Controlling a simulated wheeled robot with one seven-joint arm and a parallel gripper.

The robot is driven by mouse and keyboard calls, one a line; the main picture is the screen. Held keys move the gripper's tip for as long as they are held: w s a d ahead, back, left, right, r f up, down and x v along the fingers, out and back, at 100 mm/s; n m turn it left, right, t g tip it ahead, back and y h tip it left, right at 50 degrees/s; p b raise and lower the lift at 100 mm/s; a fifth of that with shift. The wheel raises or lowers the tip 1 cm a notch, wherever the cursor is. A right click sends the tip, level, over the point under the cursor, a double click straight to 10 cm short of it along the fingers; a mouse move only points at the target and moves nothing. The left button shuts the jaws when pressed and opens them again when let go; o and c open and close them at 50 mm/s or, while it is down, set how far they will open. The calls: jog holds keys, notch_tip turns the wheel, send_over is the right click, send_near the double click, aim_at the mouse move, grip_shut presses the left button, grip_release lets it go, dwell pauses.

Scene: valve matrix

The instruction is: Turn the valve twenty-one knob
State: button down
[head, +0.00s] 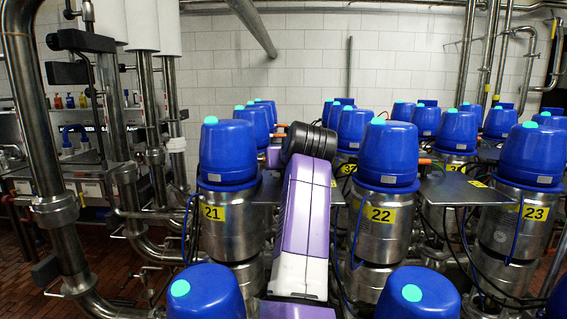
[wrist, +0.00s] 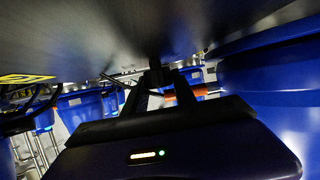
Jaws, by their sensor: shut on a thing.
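Valve twenty-one (head: 229,150) is a blue-capped steel valve left of centre in the head view, with a yellow "21" label (head: 213,213). My purple and white arm reaches between it and valve twenty-two. My gripper is mostly hidden in the head view behind my arm and the valve. In the wrist view, my gripper (wrist: 160,78) has its dark fingers close under a large grey metal surface (wrist: 200,25). They are shut on a small dark part between their tips, which seems to be the knob. Its shape and angle are too dark to tell.
Valve twenty-two (head: 388,155) stands close right of my arm, and valve twenty-three (head: 530,157) farther right. Two blue caps (head: 205,295) (head: 418,295) are in front. Steel pipes (head: 45,140) rise at the left. An orange part (wrist: 186,92) is near the fingers. Free room is narrow.

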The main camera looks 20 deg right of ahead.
jog(key=n+y, duration=0.3)
jog(key=y, duration=0.1)
jog(key=shift+d, duration=0.2)
jog(key=shift+a+n+g+y+p, duration=0.15)
jog(key=shift+n+g+y+p, duration=0.45)
jog(key=shift+n+y, duration=1.05)
jog(key=c, duration=1)
grip_release()
jog(key=shift+b+v, duration=1.2)
jog(key=shift+v, duration=2.7)
jog(key=shift+w, duration=0.1)
